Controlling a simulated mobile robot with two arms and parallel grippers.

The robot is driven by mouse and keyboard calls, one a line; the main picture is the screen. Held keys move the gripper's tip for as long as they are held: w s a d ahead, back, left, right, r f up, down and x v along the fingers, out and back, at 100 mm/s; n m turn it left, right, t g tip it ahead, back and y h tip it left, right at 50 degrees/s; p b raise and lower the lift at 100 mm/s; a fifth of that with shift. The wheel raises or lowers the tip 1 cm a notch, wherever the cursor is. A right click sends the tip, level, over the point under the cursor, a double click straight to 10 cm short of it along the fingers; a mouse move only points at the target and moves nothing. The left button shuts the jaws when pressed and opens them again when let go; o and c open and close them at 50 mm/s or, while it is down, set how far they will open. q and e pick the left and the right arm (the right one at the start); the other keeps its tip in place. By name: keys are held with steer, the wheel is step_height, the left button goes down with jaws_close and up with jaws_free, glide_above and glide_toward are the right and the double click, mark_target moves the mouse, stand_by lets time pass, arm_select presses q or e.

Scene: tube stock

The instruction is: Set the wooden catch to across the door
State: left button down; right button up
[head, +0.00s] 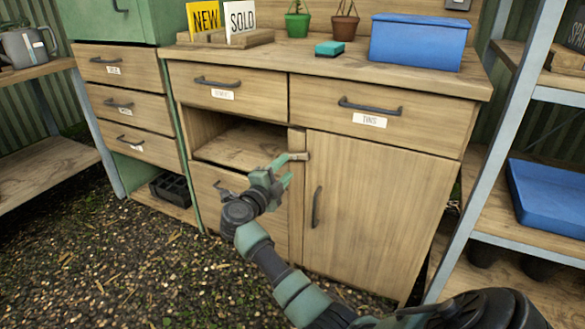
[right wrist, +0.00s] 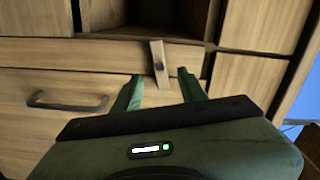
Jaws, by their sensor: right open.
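The wooden catch (head: 299,156) is a small pale bar on the post at the upper left of the cupboard door (head: 375,205). It lies about level in the head view, its right end reaching the door's edge. In the right wrist view the catch (right wrist: 158,62) shows its dark screw, and one end overlaps the door (right wrist: 45,105), which looks shut. My right gripper (head: 288,170) is open just in front of the catch. In the right wrist view its fingers (right wrist: 160,82) stand apart on either side of the catch's end, seemingly not touching it. My left gripper is out of view.
An open compartment (head: 245,147) is left of the catch. Drawers with dark handles, such as the right one (head: 375,112), are above. A blue box (head: 418,42), sponge (head: 329,48) and pots stand on the worktop. A metal shelf (head: 500,130) rises at right.

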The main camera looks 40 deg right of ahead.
mark_target(295, 157)
steer(key=b+x, duration=0.2)
steer(key=x, duration=0.3)
steer(key=shift+w+d, duration=0.15)
steer(key=shift+d, duration=0.2)
